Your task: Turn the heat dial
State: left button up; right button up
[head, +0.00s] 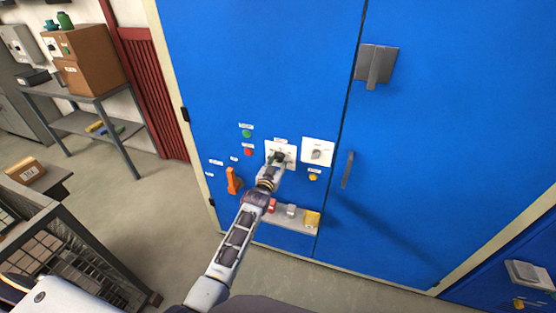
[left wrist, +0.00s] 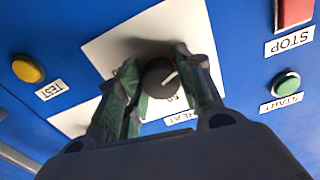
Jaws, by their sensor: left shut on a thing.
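The heat dial (left wrist: 160,78) is a dark round knob with a white pointer line, on a white plate (left wrist: 188,22) on the blue cabinet front. In the left wrist view its pointer points up and to the right. A label below it, partly covered, reads HEAT. My left gripper (left wrist: 158,84) has one greenish finger on each side of the dial and is shut on it. In the head view my left gripper (head: 277,158) reaches the white plate and mostly hides the dial. My right gripper is in neither view.
A second white plate with a grey knob (head: 317,152) is just right of the dial. Green (head: 246,133), red (head: 248,152) and yellow (head: 313,177) buttons surround it. An orange handle (head: 233,181) is at lower left. A shelf (head: 283,219) with small items juts out below.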

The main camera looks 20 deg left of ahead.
pick_arm(q)
jog(key=shift+f+n, duration=0.1)
jog(key=shift+n, duration=0.5)
jog(key=shift+f, duration=0.1)
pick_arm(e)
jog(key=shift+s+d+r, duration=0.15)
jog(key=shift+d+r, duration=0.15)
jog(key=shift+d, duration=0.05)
pick_arm(q)
jog(key=o, duration=1)
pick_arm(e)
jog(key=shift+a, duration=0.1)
pick_arm(q)
jog(key=shift+s, duration=0.75)
jog(key=shift+s+a, duration=0.2)
jog(key=shift+s, duration=5.1)
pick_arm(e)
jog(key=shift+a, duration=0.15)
